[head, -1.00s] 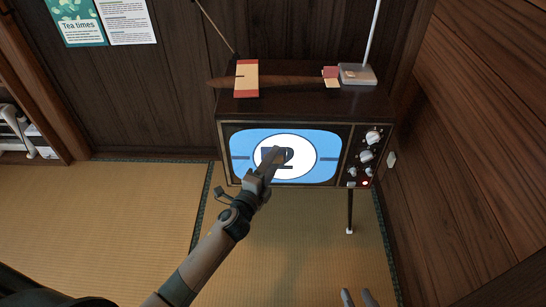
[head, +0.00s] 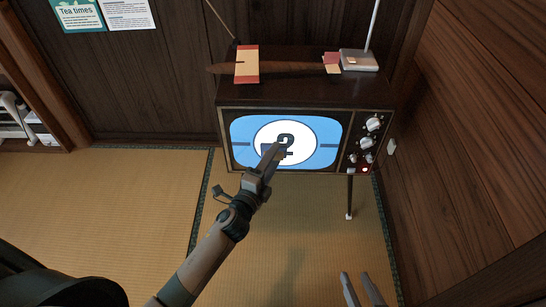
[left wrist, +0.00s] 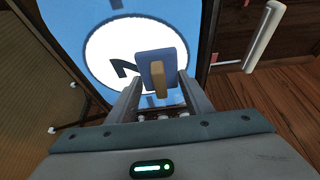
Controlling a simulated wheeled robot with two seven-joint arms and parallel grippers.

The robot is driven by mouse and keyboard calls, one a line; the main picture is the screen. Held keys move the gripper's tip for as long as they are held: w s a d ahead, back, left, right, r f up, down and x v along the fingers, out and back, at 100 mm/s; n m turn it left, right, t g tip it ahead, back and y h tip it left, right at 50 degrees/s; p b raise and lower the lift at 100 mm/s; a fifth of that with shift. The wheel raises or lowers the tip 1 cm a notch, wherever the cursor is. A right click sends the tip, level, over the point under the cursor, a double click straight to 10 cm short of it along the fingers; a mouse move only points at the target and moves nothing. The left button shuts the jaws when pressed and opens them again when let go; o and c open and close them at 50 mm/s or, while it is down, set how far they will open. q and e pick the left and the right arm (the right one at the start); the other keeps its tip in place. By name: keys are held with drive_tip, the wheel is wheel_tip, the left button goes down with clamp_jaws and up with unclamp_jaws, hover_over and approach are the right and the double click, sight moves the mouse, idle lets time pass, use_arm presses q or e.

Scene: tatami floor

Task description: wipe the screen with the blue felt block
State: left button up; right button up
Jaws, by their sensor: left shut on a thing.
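The television screen (head: 241,133) is lit blue with a white disc and a dark "2"; it also fills the upper left wrist view (left wrist: 190,15). My left gripper (head: 272,156) is in front of the screen's lower middle. In the left wrist view its fingers (left wrist: 158,100) are shut on the tan handle of the blue felt block (left wrist: 170,62). The block's face is towards the screen; I cannot tell whether it touches. In the head view the block is mostly hidden by the gripper. My right gripper (head: 362,290) is open and empty at the bottom edge.
The wooden television cabinet (head: 300,92) stands on thin legs, with knobs (head: 373,124) right of the screen. A wooden propeller-like piece (head: 290,68) and an aerial box (head: 359,60) lie on top. A wooden wall rises closely on the right. The tatami (head: 120,210) at left is clear.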

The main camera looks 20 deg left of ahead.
use_arm(q)
drive_tip(key=shift+s+d, duration=0.2)
drive_tip(key=shift+s, duration=0.45)
drive_tip(key=shift+s+d, duration=0.2)
drive_tip(key=shift+s, duration=0.45)
drive_tip(key=shift+r, duration=0.1)
